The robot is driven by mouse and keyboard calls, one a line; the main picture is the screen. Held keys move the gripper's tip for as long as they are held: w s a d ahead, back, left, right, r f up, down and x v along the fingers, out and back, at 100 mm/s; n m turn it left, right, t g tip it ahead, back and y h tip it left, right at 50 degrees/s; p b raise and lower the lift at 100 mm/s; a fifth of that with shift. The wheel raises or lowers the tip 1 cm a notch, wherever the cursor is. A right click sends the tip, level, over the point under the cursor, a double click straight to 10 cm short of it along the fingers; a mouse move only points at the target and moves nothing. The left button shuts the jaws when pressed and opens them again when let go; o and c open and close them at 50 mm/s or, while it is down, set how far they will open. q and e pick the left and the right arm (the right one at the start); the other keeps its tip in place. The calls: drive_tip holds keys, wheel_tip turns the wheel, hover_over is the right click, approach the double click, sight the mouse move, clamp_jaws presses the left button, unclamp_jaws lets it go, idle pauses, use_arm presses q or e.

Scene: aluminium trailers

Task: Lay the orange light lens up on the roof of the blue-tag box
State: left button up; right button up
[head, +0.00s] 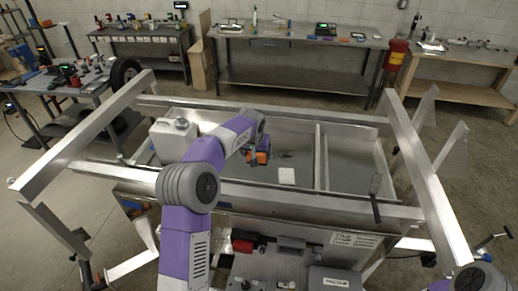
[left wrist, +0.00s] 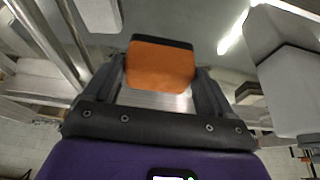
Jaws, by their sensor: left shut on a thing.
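My left gripper (head: 258,153) is low inside the trailer bed, shut on the orange light (head: 261,158). In the left wrist view the orange light (left wrist: 161,66) sits between the two fingers (left wrist: 158,92), with a dark band along its top edge in that picture. In the head view my gripper partly hides it. I cannot pick out a blue tag on any box, so I cannot tell which is the blue-tag box. My right gripper is out of the picture; only part of that arm shows at the bottom right.
A white tank (head: 172,140) with a cap stands at the left end of the bed. A small white block (head: 287,176) lies on the bed floor. A metal divider (head: 320,155) crosses the bed, with clear floor to its right. Aluminium rails (head: 85,140) surround the bed. Benches stand behind.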

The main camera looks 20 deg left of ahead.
use_arm(q)
drive_tip(key=shift+s+f+b, duration=0.15)
drive_tip(key=shift+f+b, duration=0.15)
drive_tip(key=shift+f, duration=0.15)
drive_tip(key=f+b, duration=0.6)
drive_tip(key=f, duration=0.2)
drive_tip(key=shift+w+f+b, duration=0.2)
drive_tip(key=shift+b, duration=0.1)
drive_tip(key=shift+f+b, duration=0.4)
drive_tip(key=shift+f, duration=0.15)
drive_tip(key=o, duration=1)
drive_tip(key=shift+r+p, duration=3.7)
drive_tip(key=shift+r, duration=0.85)
drive_tip(key=shift+f, duration=0.1)
